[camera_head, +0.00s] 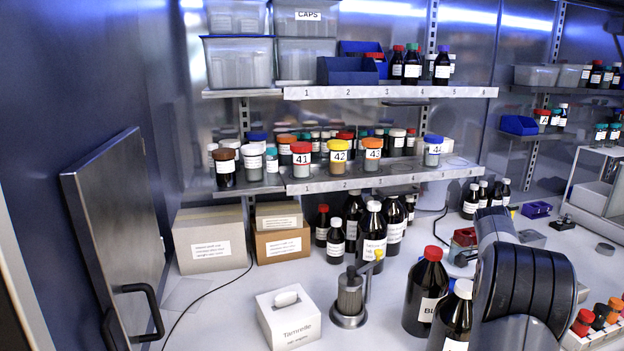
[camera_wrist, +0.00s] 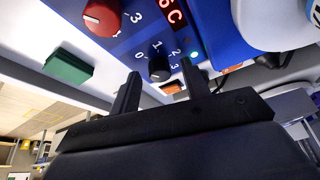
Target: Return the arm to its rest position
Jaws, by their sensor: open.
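My arm (camera_head: 525,285) shows at the lower right in the head view, raised over the bench; its gripper end is hidden there. In the wrist view my gripper (camera_wrist: 162,88) is open, its two dark fingers apart with nothing held between them. Beyond the fingertips is a blue control panel with a black knob (camera_wrist: 159,68), a red knob (camera_wrist: 102,17) and a red lit display (camera_wrist: 172,12). The black knob shows between the fingers in the picture; whether either finger touches it I cannot tell.
Dark bottles with a red cap (camera_head: 426,290) and a white cap (camera_head: 452,318) stand just left of my arm. A tissue box (camera_head: 289,322) and metal burner-like device (camera_head: 349,298) stand farther left. Shelves (camera_head: 390,92) hold jars behind. An open metal door (camera_head: 115,235) is at left.

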